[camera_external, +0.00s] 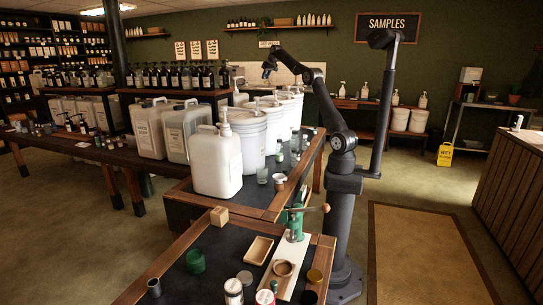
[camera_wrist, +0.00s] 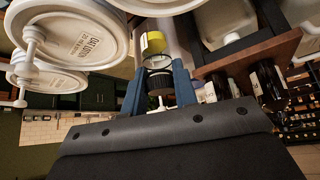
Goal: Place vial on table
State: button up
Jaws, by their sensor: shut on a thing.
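My gripper (camera_wrist: 158,84) has blue fingers that sit on either side of a small vial (camera_wrist: 153,45) in the wrist view. The vial has a clear body, a yellow label and a black ribbed cap, and the fingers are shut on it near the cap. In the external view my gripper (camera_external: 268,70) is raised above the far end of the dark-topped table (camera_external: 262,209), behind the white buckets. The vial is too small to make out clearly there.
White pump buckets (camera_external: 247,140) and a large white pump jug (camera_external: 216,162) line the table's left side. A glass jar (camera_external: 262,175) and small cups stand beside them. A green press (camera_external: 296,222), a wooden tray (camera_external: 258,250) and several jars crowd the near table.

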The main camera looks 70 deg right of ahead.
jog(key=s+d+f+m+g+h, duration=0.1)
jog(key=s+d+f+m, duration=0.1)
jog(key=s+d+f, duration=0.5)
jog(key=s+d+f+m, duration=0.1)
jog(key=s+d+f, duration=0.4)
jog(key=d, duration=0.4)
jog(key=s+d+f+m+g+h, duration=0.1)
jog(key=s+d+f+m, duration=0.1)
jog(key=s+d+f, duration=0.5)
jog(key=s+d+f+m+g+h, duration=0.15)
jog(key=s+d+f, duration=0.25)
jog(key=s+f, duration=0.7)
jog(key=s+d+f+m, duration=0.1)
jog(key=s+f, duration=0.4)
jog(key=f, duration=0.5)
jog(key=shift+y, duration=0.25)
jog(key=shift+w+d+f, duration=0.2)
jog(key=shift+w+f, duration=2.55)
jog(key=shift+w, duration=0.05)
jog(key=shift+w+d+f, duration=0.15)
jog(key=shift+w+f, duration=2.55)
jog(key=shift+w, duration=0.05)
jog(key=shift+f, duration=0.2)
jog(key=o, duration=1)
